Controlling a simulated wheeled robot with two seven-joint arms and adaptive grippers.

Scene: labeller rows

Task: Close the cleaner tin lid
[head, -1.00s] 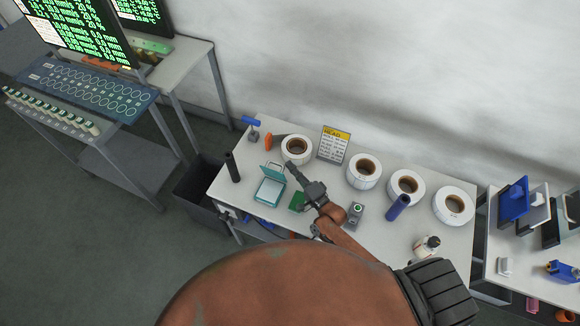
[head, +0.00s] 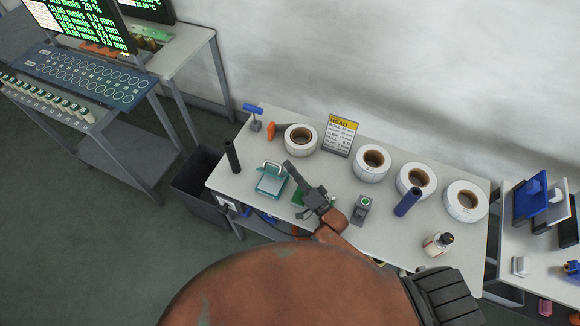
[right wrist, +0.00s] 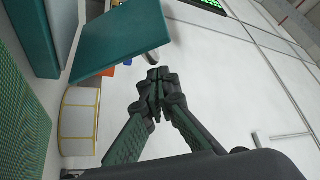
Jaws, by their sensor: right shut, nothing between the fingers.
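The cleaner tin (head: 269,187) is a small teal box near the left end of the table. Its teal lid (head: 273,167) is up at the tin's back edge, tilted, not lying on the box. In the right wrist view the lid (right wrist: 120,42) is a slanted teal panel beside the tin body (right wrist: 35,35). My right gripper (head: 289,166) is shut and empty, its tips just right of the lid. In the right wrist view the gripper (right wrist: 154,82) tips are together, close to the lid; I cannot tell whether they touch. My left gripper is not in view.
A green pad (head: 299,198) lies under my right gripper. A label roll (head: 300,140) and a sign (head: 340,136) stand behind. A dark cylinder (head: 232,156) stands left of the tin. A grey button box (head: 362,208) and a blue cylinder (head: 407,202) stand to the right.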

